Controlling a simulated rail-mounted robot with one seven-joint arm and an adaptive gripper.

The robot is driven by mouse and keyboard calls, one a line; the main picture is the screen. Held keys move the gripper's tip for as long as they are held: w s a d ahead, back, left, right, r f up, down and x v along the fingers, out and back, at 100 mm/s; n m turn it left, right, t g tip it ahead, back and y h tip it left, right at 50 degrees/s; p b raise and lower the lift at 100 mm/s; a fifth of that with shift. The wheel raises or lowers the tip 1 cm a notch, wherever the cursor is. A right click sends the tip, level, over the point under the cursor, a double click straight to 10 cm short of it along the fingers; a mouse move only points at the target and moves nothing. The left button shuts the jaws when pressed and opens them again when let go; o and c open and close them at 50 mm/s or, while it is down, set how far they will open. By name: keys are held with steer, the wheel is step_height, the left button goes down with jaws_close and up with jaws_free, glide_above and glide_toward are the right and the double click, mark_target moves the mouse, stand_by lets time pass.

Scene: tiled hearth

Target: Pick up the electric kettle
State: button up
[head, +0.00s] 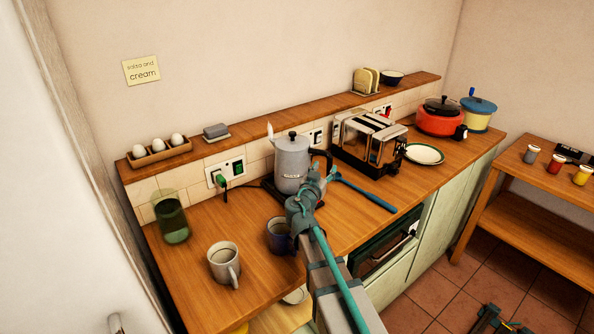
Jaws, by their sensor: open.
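The electric kettle (291,165) is a pale metal pot with a black lid knob, a pale spout at its left and a dark handle at its right. It stands upright on the wooden counter near the wall. My gripper (320,180), at the end of my teal and grey arm, is open in front of the kettle's lower right side, near the handle. It overlaps the kettle in the picture, and I cannot tell whether they touch. My arm hides part of the kettle's lower right side and the counter below.
A dark blue mug (279,236) and a pale mug (223,262) stand in front. A green glass (171,218) is left. A toaster (368,142), a blue utensil (368,194) and a plate (424,154) lie right. A ledge (245,127) runs behind.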

mark_target(329, 163)
steer(key=p+x, duration=0.3)
steer(key=x, duration=0.2)
steer(key=shift+d, duration=0.15)
steer(key=shift+w+d+f, duration=0.1)
steer(key=shift+w+d, duration=0.05)
jaws_close()
